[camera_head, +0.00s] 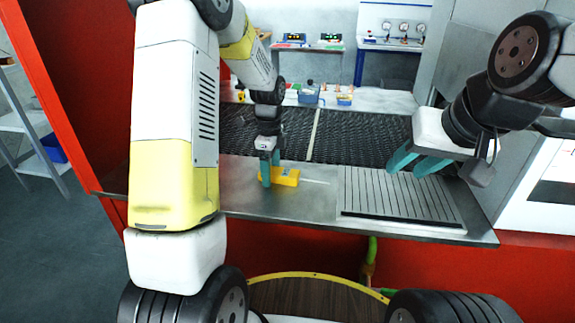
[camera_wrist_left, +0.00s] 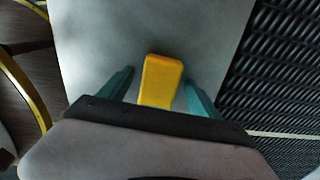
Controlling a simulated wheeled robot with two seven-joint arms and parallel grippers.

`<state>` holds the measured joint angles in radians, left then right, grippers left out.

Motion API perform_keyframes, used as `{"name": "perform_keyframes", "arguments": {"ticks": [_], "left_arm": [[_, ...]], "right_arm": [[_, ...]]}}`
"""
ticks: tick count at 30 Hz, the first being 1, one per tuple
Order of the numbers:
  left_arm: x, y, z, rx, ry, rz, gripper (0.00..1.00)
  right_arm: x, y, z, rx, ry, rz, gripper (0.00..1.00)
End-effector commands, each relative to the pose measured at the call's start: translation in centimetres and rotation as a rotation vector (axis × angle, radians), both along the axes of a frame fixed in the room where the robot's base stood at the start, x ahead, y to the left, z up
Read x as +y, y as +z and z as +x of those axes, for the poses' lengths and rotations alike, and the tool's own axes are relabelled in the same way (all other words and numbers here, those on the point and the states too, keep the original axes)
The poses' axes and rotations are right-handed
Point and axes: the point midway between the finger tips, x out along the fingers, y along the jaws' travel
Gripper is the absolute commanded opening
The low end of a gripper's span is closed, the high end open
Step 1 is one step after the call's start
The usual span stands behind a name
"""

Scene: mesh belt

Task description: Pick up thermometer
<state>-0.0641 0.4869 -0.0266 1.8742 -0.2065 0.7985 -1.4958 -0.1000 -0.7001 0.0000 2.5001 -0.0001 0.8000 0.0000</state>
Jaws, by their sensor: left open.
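The thermometer is a yellow block-like body (camera_head: 286,177) lying on the metal counter, with a thin pale line, perhaps its probe, running to its right. My left gripper (camera_head: 270,171) points down over its left end, with teal fingers open. In the left wrist view the yellow body (camera_wrist_left: 161,80) lies between the two fingers, with a gap visible on each side. Its near end is hidden by the gripper's palm. My right gripper (camera_head: 416,161) hangs over the grooved plate, its teal fingers apart and empty.
The metal counter (camera_head: 240,200) has a grooved plate (camera_head: 400,200) at right. A dark mesh belt (camera_head: 350,135) runs behind it. Blue bins (camera_head: 308,96) and small items stand beyond the belt. A red wall panel (camera_head: 75,70) rises at left. The counter's front edge is close.

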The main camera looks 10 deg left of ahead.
Motion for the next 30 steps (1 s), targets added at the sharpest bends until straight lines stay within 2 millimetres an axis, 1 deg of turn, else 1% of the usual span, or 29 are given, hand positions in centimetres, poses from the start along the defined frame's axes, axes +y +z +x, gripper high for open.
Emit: {"name": "perform_keyframes", "arguments": {"ticks": [4, 5, 6, 8, 9, 11, 15, 16, 25, 30], "left_arm": [[0.0, 0.0, 0.0, -0.001, 0.000, 0.000, 0.73], [0.0, 0.0, 0.0, -0.001, 0.000, 0.000, 0.71], [0.0, 0.0, 0.0, -0.001, 0.000, 0.000, 0.63], [0.0, 0.0, 0.0, -0.001, 0.000, 0.000, 0.51], [0.0, 0.0, 0.0, -0.001, 0.000, 0.000, 0.43], [0.0, 0.0, 0.0, -0.001, 0.000, 0.000, 0.32], [0.0, 0.0, 0.0, -0.001, 0.000, 0.000, 0.04], [0.0, 0.0, 0.0, -0.001, 0.000, 0.000, 0.00], [0.0, 0.3, 0.1, -0.002, 0.001, 0.000, 0.00], [0.0, 1.5, 0.1, -0.004, 0.001, 0.000, 0.00]], "right_arm": [[0.0, 0.0, 0.0, 0.000, 0.000, 0.000, 0.36], [0.0, 0.0, 0.0, 0.000, 0.000, 0.000, 0.36], [0.0, 0.0, 0.0, 0.000, 0.000, 0.000, 0.36], [0.0, 0.0, 0.0, 0.000, 0.000, 0.000, 0.36], [0.0, 0.0, 0.0, 0.000, 0.000, 0.000, 0.36], [0.0, 0.0, 0.0, 0.000, 0.000, 0.000, 0.36], [0.0, 0.0, 0.0, 0.000, 0.000, 0.000, 0.36], [0.0, 0.0, 0.0, 0.000, 0.000, 0.000, 0.36], [0.0, 0.0, 0.0, 0.000, 0.000, 0.000, 0.36], [0.0, 0.0, 0.0, 0.000, 0.000, 0.000, 0.36]]}}
